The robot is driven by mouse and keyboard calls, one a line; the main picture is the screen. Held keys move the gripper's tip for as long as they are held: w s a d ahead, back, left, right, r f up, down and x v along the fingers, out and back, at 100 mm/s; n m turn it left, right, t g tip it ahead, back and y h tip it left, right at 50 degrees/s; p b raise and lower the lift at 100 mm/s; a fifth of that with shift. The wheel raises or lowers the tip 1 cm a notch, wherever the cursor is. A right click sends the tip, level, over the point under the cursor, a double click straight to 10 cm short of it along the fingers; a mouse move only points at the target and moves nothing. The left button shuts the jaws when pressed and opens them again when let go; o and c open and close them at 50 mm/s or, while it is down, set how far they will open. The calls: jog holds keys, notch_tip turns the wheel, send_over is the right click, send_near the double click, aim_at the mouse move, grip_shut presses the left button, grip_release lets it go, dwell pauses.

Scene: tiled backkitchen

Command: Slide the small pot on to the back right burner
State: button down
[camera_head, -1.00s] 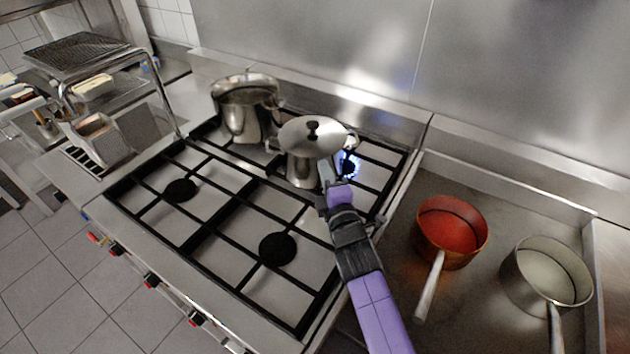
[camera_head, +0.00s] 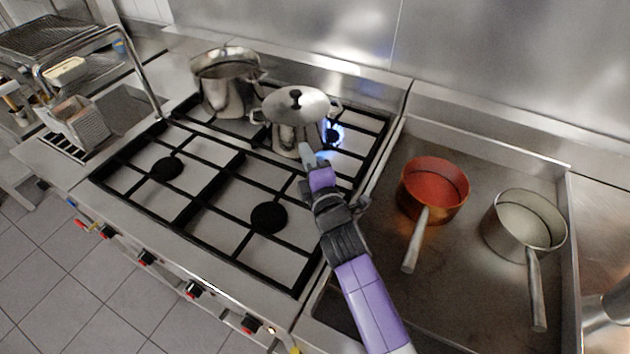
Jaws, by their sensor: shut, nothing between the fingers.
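The small pot (camera_head: 290,136) is steel, with a domed lid and black knob. It stands upright on the back of the stove grate, between the large pot and the back right burner (camera_head: 334,134), and partly covers that burner's left side. Blue flame shows at the burner, just right of the pot. My gripper (camera_head: 307,153) is shut at the pot's front right side, low on its wall. It looks close to or touching the pot; I cannot tell which. My gripper hides part of the pot's lower right side.
A large open steel pot (camera_head: 226,84) stands at the back left, close to the small pot. The two front burners are bare. An orange saucepan (camera_head: 433,188) and a grey saucepan (camera_head: 523,226) sit on the steel counter at the right. A steel wall rises behind.

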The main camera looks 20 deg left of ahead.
jog(key=p+v, duration=0.1)
jog(key=v, duration=0.7)
jog(key=shift+s+p, duration=0.2)
jog(key=shift+p, duration=0.1)
